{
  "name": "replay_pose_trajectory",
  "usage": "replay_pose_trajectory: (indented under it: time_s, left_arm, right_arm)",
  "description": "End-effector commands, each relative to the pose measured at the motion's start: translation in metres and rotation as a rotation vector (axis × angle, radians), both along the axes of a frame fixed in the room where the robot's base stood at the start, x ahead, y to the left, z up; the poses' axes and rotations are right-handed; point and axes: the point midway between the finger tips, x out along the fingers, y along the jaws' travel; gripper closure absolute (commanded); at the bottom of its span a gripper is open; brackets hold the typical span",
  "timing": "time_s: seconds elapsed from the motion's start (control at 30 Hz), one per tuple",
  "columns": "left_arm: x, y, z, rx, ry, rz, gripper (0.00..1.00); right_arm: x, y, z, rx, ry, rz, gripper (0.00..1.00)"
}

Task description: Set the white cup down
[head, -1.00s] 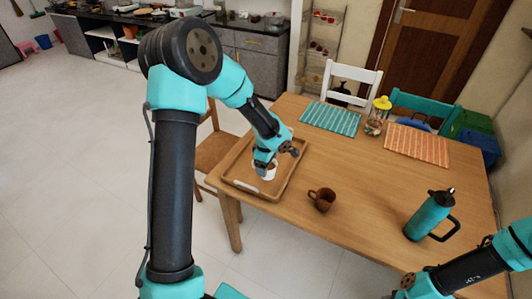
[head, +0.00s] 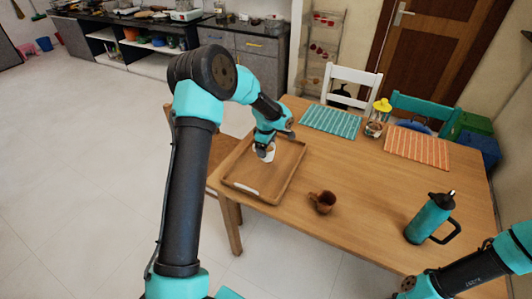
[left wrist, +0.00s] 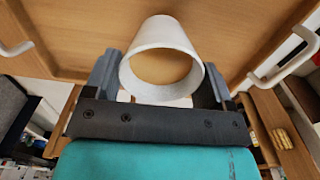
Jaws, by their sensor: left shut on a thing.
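The white cup (head: 265,155) is at the wooden tray (head: 288,182), over its back half in the head view. My left gripper (head: 264,148) is shut on the cup. In the left wrist view the cup (left wrist: 161,52) sits between the two fingers with its round rim facing the camera. Tray wood shows through the cup's opening and around it. I cannot tell whether the cup's base touches the tray. My right arm enters at the lower right of the head view, but its fingers are not visible.
A brown clay cup (head: 323,202) stands right of the tray. A teal flask (head: 429,219) stands farther right. A teal mat (head: 331,121), an orange mat (head: 418,147) and a yellow-topped jar (head: 377,118) are at the back. The tray's front part is clear.

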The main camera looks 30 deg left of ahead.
Motion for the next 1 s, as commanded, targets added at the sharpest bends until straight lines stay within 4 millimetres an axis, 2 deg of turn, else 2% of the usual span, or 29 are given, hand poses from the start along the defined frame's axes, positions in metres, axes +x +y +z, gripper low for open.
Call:
replay_pose_trajectory:
  time_s: [0.13,0.3,0.4,0.8,0.83,1.0]
  left_arm:
    - [0.006,0.004,-0.002,0.0,0.001,0.001,0.51]
    - [0.005,0.003,-0.027,0.0,0.003,0.0,0.51]
    - [0.005,0.003,-0.035,0.0,0.002,0.0,0.51]
    - [0.005,0.003,-0.039,0.0,0.0,0.0,0.51]
    - [0.005,0.003,-0.039,0.0,0.0,0.0,0.22]
    - [0.005,0.003,-0.039,0.0,0.0,0.0,0.06]
  right_arm:
    - [0.0,0.0,0.0,0.0,0.0,0.0,0.55]
    - [0.0,0.0,0.0,0.0,0.0,0.0,0.55]
    - [0.0,0.0,0.0,0.0,0.0,0.0,0.55]
    - [0.0,0.0,0.0,0.0,0.0,0.0,0.55]
    - [0.0,0.0,0.0,0.0,0.0,0.0,0.55]
    - [0.0,0.0,0.0,0.0,0.0,0.0,0.55]
